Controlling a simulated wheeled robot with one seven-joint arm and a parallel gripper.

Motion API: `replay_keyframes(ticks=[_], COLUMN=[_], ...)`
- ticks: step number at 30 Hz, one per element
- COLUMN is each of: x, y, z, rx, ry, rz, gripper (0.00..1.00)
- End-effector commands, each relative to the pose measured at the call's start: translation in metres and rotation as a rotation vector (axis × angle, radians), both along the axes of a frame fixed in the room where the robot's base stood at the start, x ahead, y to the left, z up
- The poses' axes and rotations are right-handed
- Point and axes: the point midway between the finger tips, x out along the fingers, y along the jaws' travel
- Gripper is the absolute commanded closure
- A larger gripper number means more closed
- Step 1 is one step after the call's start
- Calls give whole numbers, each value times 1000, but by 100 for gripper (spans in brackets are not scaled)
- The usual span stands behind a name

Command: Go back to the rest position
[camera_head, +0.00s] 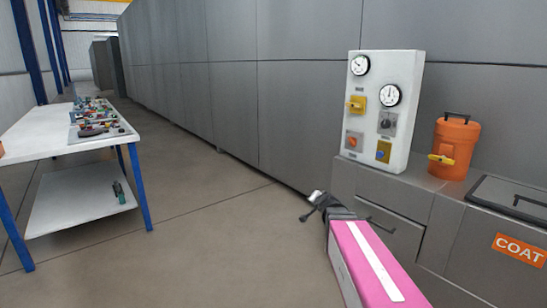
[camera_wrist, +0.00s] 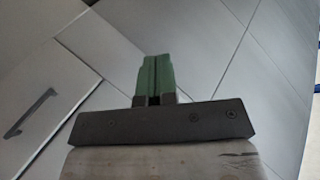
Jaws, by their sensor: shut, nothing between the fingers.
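My gripper (camera_head: 312,205) is at the end of my pink arm, in the lower middle of the head view, in front of the grey cabinet. In the wrist view its green fingers (camera_wrist: 154,78) are together, with nothing between them. The fingers point over bare floor, and no object touches them.
A grey cabinet (camera_head: 390,234) with drawer handles stands close on the right. On it are a white gauge panel (camera_head: 413,105), an orange canister (camera_head: 454,150) and a dark lid above a COAT label (camera_head: 519,249). A white table (camera_head: 50,132) with small parts stands left. Floor between is clear.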

Motion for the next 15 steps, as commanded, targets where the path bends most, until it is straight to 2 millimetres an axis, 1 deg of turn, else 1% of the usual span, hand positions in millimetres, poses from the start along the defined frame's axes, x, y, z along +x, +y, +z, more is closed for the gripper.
replay_keyframes(ticks=[1, 4, 5, 6, 8, 9, 12, 15], x=[-20, -58, -71, -89, -116, -134, -176, -208], y=[9, 21, 22, 23, 22, 20, 11, 2], z=[-21, -61, -73, -88, -107, -119, -140, -152], rx=[-53, -161, -193, -236, -299, -339, -425, -490], ry=[85, 264, 320, 398, 515, 592, 768, 908], rz=[72, 205, 241, 288, 351, 388, 460, 505], gripper=[100, 100, 100, 100, 100, 100, 100, 100])
